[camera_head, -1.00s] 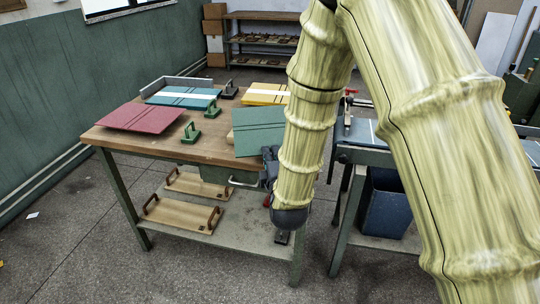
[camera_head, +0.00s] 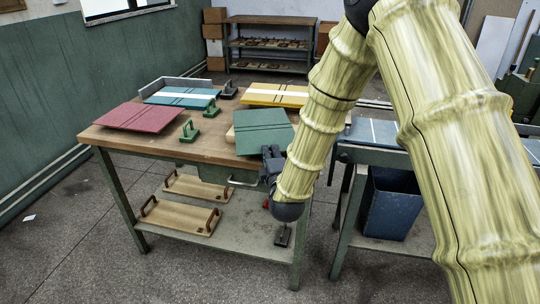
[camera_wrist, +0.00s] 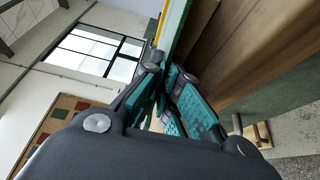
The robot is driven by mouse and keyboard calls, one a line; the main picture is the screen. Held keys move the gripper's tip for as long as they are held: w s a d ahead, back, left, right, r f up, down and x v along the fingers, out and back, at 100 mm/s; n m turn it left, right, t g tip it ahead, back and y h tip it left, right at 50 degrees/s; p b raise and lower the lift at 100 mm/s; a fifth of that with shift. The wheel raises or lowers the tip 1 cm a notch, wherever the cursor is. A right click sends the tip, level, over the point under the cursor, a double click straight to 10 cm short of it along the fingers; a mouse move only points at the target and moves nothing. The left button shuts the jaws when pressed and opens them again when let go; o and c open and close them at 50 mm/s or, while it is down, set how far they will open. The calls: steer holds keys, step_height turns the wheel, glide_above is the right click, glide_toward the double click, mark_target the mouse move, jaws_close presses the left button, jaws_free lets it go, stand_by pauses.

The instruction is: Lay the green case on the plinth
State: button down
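The green case (camera_head: 262,133) is a flat dark-green board with lines across it, at the right end of the wooden workbench. A pale strip shows along its left edge; I cannot tell what it is. My gripper (camera_head: 270,165) is at the case's near right corner, by the bench edge. In the wrist view, the teal-padded fingers of my gripper (camera_wrist: 165,88) close in on both sides of the case's thin edge (camera_wrist: 178,25). Their contact is partly hidden. I cannot tell whether the case is raised off what lies under it. I cannot identify the plinth for certain.
The workbench (camera_head: 215,150) also bears a red board (camera_head: 143,117), a blue board with a white stripe (camera_head: 180,97), a yellow board (camera_head: 275,95) and small green handled pieces (camera_head: 190,132). To the right, a second bench (camera_head: 375,155) stands over a blue bin (camera_head: 390,205).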

steer(key=shift+f, duration=0.1)
steer(key=c, duration=2)
jaws_free()
steer(key=shift+c, duration=0.2)
steer(key=o, duration=0.4)
steer(key=shift+s, duration=0.35)
steer(key=s+d, duration=0.1)
steer(key=s, duration=1)
steer(key=shift+s, duration=0.15)
steer(key=shift+d, duration=0.1)
